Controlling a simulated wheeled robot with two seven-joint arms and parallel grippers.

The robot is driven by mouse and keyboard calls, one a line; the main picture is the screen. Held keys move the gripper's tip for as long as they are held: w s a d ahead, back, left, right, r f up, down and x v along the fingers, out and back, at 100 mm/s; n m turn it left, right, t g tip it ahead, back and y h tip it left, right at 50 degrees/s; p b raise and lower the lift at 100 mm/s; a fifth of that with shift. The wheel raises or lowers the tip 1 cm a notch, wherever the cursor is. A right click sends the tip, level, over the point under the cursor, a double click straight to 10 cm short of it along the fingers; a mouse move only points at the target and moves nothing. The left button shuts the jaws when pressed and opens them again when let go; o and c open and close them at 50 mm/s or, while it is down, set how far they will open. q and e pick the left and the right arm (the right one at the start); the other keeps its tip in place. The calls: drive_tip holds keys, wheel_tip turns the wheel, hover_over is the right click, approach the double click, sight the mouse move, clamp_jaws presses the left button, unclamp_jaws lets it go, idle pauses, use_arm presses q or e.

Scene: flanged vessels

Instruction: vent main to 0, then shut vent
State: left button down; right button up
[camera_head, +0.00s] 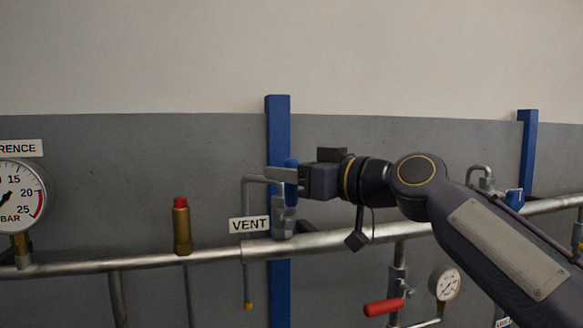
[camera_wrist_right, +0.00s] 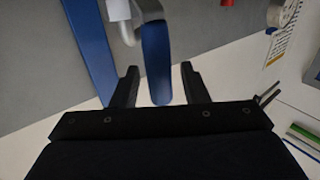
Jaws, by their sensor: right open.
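The vent valve's blue lever (camera_head: 291,183) stands upright above the pipe, just right of the VENT label (camera_head: 249,225). In the right wrist view the blue lever (camera_wrist_right: 157,62) reaches down between the two fingers of my right gripper (camera_wrist_right: 158,85), with gaps on both sides. My right gripper (camera_head: 283,175) is open around the lever and partly hides it in the head view. A gauge labelled "...RENCE" (camera_head: 18,200) is cut off at the left edge; its needle is partly out of view. I see no gauge labelled main. My left gripper is not in view.
A steel pipe (camera_head: 130,262) runs across the wall. A brass fitting with a red cap (camera_head: 182,228) stands on it. Blue posts (camera_head: 279,128) rise behind. Another blue handle (camera_head: 514,200) is at right.

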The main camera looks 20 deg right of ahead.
clamp_jaws()
idle(0.3)
drive_tip(key=d+f+m+t+h+b, duration=0.4)
drive_tip(key=m+t+h+b, duration=0.1)
drive_tip(key=m+b, duration=0.6)
drive_tip(key=d+f+m+t+h+b, duration=0.4)
drive_tip(key=d+f+m+t+b, duration=0.1)
drive_tip(key=m+b, duration=0.7)
drive_tip(key=shift+w+d+f+m+h, duration=0.15)
drive_tip(key=shift+f+m+h, duration=0.2)
drive_tip(key=shift+m, duration=0.65)
drive_tip(key=shift+h, duration=0.25)
